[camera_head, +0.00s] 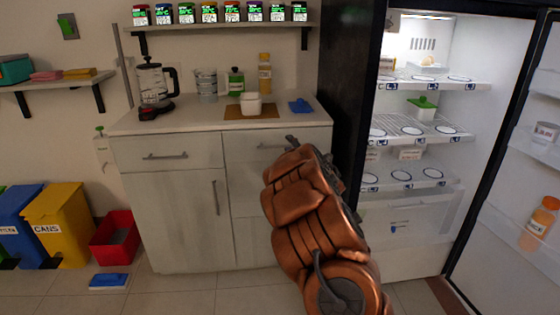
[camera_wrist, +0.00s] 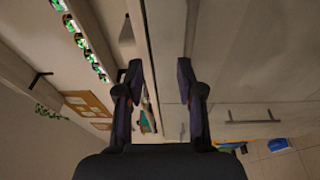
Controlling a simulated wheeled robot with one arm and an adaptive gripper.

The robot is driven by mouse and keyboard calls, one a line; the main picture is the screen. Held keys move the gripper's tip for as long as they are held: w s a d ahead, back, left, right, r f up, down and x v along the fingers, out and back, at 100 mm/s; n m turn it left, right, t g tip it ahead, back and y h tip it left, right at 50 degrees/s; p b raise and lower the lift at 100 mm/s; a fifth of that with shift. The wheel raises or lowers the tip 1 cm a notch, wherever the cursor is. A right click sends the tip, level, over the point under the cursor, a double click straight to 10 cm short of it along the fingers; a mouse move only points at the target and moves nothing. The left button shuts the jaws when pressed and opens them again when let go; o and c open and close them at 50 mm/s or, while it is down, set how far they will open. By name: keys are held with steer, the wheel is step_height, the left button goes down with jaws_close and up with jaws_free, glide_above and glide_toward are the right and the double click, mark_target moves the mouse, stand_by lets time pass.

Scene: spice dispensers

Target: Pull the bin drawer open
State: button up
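The cabinet (camera_head: 180,190) has pale wooden fronts under a worktop. Its upper right drawer front (camera_head: 236,150) is shut flush and has a grey bar handle (camera_head: 272,146). The front below it (camera_head: 247,188) is also shut and partly hidden by my arm. Neither front is labelled, so I cannot tell which is the bin drawer. My gripper (camera_head: 291,139) is in front of the upper right drawer, close to its handle; contact cannot be told. In the wrist view my gripper (camera_wrist: 158,75) has its fingers apart, with nothing visible held between them.
The left drawer (camera_head: 150,157) and the door below it are shut. An open fridge (camera_head: 415,150) stands at right, its door (camera_head: 515,180) swung out. Yellow (camera_head: 58,222) and blue bins and a red box (camera_head: 115,238) stand at left. Floor before the cabinet is mostly clear.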

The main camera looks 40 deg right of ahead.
mark_target(280, 147)
steer(key=f+n+t+y+b, duration=0.1)
steer(key=f, duration=0.1)
steer(key=w+f+n+t+y+b, duration=0.1)
steer(key=f+n, duration=0.1)
steer(key=shift+f+t+y, duration=0.3)
steer(key=shift+t, duration=0.1)
steer(key=shift+b+x, duration=0.35)
steer(key=shift+x, duration=2.8)
jaws_close()
